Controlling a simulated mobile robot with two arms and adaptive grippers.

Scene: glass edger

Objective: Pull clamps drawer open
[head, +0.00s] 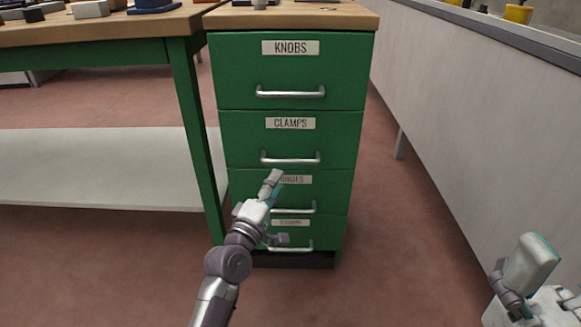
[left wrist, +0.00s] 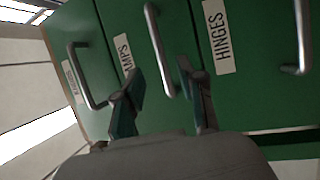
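The clamps drawer (head: 340,135) is the second from the top in a green cabinet, and its front lies flush with the others. Its silver bar handle (head: 290,160) runs across below the CLAMPS label. My left gripper (head: 278,207) is in front of the lower drawers, just below that handle in the picture. In the left wrist view the fingers (left wrist: 162,92) are spread with nothing held, and the lower end of the clamps handle (left wrist: 158,50) shows between them, apparently not gripped. My right gripper (head: 528,265) is at the lower right, away from the cabinet; its fingers are unclear.
The knobs drawer (head: 230,75) is above, and the hinges drawer (left wrist: 260,90) is below with its own handle (left wrist: 303,35). A green-legged workbench (head: 100,28) with a low shelf (head: 100,165) stands left. A grey panel (head: 470,120) stands right. The floor in front is clear.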

